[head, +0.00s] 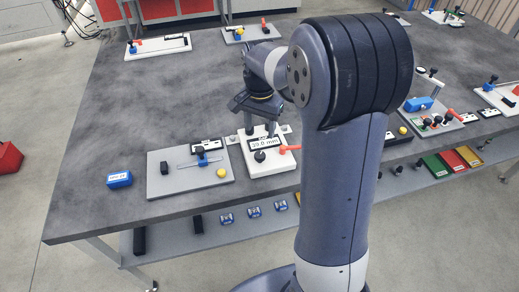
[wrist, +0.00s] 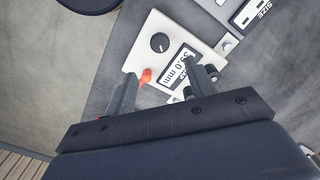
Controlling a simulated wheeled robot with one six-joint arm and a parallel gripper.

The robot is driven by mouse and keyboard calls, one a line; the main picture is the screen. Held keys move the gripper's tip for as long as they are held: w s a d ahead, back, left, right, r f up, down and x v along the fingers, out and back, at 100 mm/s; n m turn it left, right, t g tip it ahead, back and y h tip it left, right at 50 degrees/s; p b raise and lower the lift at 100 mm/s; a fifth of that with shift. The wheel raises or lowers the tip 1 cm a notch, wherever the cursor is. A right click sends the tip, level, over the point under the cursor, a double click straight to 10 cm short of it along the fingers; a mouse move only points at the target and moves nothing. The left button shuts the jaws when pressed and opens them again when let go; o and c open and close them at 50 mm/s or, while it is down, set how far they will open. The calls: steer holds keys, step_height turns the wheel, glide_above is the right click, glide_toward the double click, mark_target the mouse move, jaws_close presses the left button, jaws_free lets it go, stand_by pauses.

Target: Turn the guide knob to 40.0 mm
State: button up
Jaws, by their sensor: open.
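The guide knob is a small round black knob (head: 260,156) on a white unit (head: 268,168) near the table's front edge. In the wrist view the knob (wrist: 160,42) sits at the top centre with a light pointer mark. The unit's display (head: 265,142) appears to read 39.0 mm; it also shows, rotated, in the wrist view (wrist: 178,70). An orange-red lever (head: 288,149) sticks out of the unit's right side. My gripper (head: 259,129) points down over the back part of the unit. Its fingers are apart, with nothing held, and the knob is outside them.
A blue block (head: 119,179) lies further left. More fixtures stand at the back and right. The middle of the table is mostly clear.

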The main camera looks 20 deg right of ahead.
mark_target(260, 155)
step_height(260, 155, down, 11)
steer(key=shift+r+p, duration=0.15)
steer(key=shift+p, duration=0.45)
steer(key=shift+c, duration=0.3)
steer(key=c, duration=0.9)
